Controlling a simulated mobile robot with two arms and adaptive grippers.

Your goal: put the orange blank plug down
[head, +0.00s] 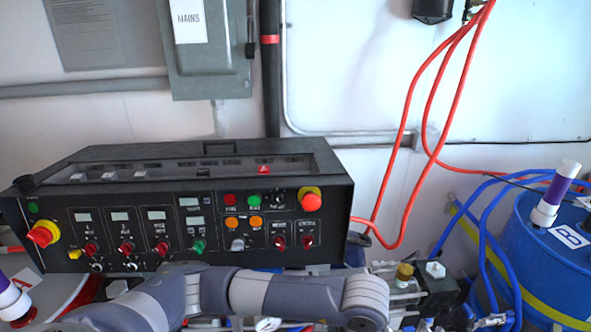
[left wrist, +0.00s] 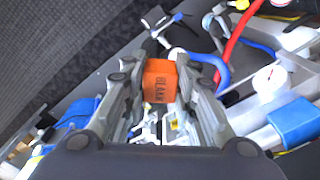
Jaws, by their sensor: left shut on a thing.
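The orange blank plug (left wrist: 160,82) is a small orange block with dark lettering reading BLANK. In the left wrist view it sits between the fingertips of my left gripper (left wrist: 158,88), which is shut on it. Below and around it are blurred fittings and hoses; I cannot tell whether the plug touches any of them. In the head view my left arm reaches across the bottom, in front of the control box, and its gripper is out of the picture. My right gripper is in neither view.
A black control box (head: 190,205) with knobs stands behind my arm. A blue drum (head: 545,250) marked B is at the right. Red hoses (head: 408,110) hang along the wall. In the left wrist view, a round gauge (left wrist: 268,78) and a blue fitting (left wrist: 293,122) lie right of the gripper.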

